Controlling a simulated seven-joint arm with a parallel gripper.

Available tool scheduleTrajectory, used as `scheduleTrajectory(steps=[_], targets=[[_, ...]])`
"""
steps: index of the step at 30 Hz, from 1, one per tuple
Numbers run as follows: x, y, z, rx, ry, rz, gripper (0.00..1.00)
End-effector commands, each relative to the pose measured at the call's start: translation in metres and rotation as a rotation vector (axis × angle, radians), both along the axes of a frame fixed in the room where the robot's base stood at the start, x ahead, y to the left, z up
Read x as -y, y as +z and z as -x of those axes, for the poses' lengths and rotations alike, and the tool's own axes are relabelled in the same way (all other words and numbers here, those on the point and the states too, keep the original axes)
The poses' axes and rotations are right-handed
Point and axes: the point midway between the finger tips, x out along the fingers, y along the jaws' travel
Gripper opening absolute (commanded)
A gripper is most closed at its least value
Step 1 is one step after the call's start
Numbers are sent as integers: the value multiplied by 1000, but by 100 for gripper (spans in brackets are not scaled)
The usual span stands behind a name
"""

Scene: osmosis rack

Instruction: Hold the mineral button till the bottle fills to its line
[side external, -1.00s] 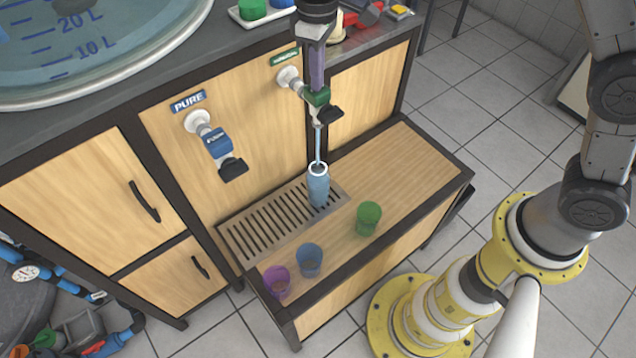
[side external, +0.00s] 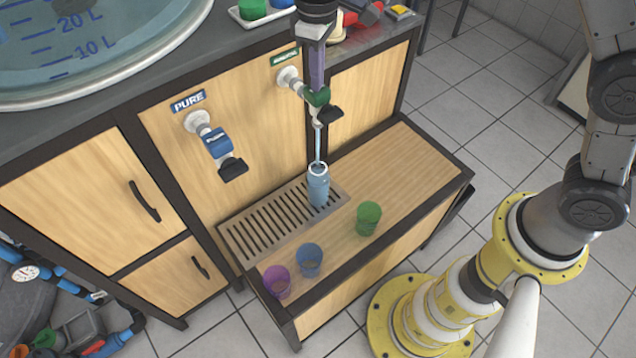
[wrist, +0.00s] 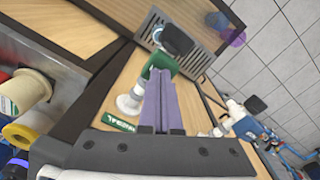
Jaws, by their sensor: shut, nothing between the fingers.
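The green mineral tap (side external: 318,97) sticks out of the wooden panel under a green label (side external: 284,57). My gripper (side external: 316,86) is shut and points down, its purple fingertips at the top of the tap. In the wrist view, the closed fingers (wrist: 160,76) reach the green tap body (wrist: 164,57); whether they touch a button is hidden. A thin stream of water (side external: 318,145) runs from the tap into the open mouth of a blue bottle (side external: 318,188). The bottle stands upright on the drip grate. Its fill line and water level are too small to tell.
The blue PURE tap (side external: 217,145) is left of the mineral tap. The metal drip grate (side external: 262,228) lies below. A green cup (side external: 368,218), a blue cup (side external: 309,260) and a purple cup (side external: 277,281) stand along the front ledge. The ledge's right part is clear.

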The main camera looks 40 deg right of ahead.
Motion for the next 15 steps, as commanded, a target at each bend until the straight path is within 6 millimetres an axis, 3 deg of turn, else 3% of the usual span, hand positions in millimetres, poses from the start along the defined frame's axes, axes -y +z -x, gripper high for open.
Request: scheduleTrajectory(steps=[11, 15], targets=[[0, -1, 1, -5, 0, 2, 0], [0, 21, 0, 1, 0, 0, 0]])
